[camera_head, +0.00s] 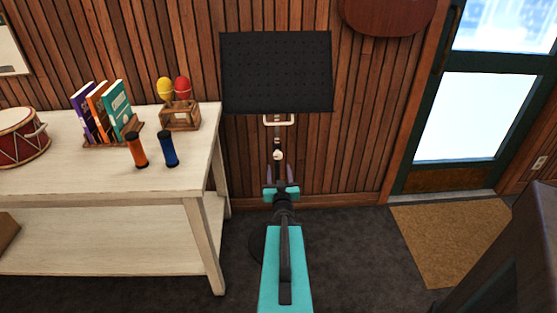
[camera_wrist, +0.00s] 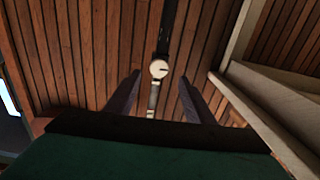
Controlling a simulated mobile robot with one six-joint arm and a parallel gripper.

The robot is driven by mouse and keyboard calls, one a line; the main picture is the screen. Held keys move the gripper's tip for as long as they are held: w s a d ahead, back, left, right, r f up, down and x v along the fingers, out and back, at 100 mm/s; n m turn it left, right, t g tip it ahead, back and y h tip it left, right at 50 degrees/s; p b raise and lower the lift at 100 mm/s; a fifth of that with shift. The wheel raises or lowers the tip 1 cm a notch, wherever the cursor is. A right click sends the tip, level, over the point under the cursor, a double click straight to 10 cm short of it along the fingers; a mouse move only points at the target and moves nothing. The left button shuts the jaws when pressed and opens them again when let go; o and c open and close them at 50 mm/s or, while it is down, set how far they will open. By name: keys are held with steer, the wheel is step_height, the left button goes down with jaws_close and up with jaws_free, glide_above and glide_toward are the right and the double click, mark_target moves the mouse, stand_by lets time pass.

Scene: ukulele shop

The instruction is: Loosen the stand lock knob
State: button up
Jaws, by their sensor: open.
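The music stand has a black perforated desk (camera_head: 276,72) on a thin upright post (camera_wrist: 163,35), in front of the wood wall. A pale round lock knob (camera_head: 278,156) sits on the post below the desk. In the wrist view the knob (camera_wrist: 159,69) shows its face with a dark slot or mark, near the middle. My gripper (camera_head: 282,173) is open in front of the post. In the wrist view its two dark fingers (camera_wrist: 163,85) stand apart on either side of the knob and post. I see no contact with the knob.
A white table (camera_head: 205,150) stands close on the left, holding a drum (camera_head: 20,138), books (camera_head: 100,112), maracas (camera_head: 174,90) and two shakers (camera_head: 152,150). A doormat (camera_head: 450,240) and door are on the right. A dark piece of furniture (camera_head: 515,255) fills the lower right corner.

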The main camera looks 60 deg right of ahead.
mark_target(278, 157)
steer(key=b+x, duration=0.2)
steer(key=shift+f+b, duration=0.1)
steer(key=shift+b, duration=0.25)
steer(key=b, duration=0.4)
steer(key=shift+w+d, duration=0.35)
steer(key=b+x, duration=0.1)
steer(key=b, duration=0.5)
steer(key=shift+d, duration=0.3)
steer(key=shift+w+d, duration=0.35)
steer(key=shift+d, duration=0.05)
steer(key=shift+b+x, duration=0.4)
steer(key=shift+x, duration=1.7)
steer(key=c, duration=1)
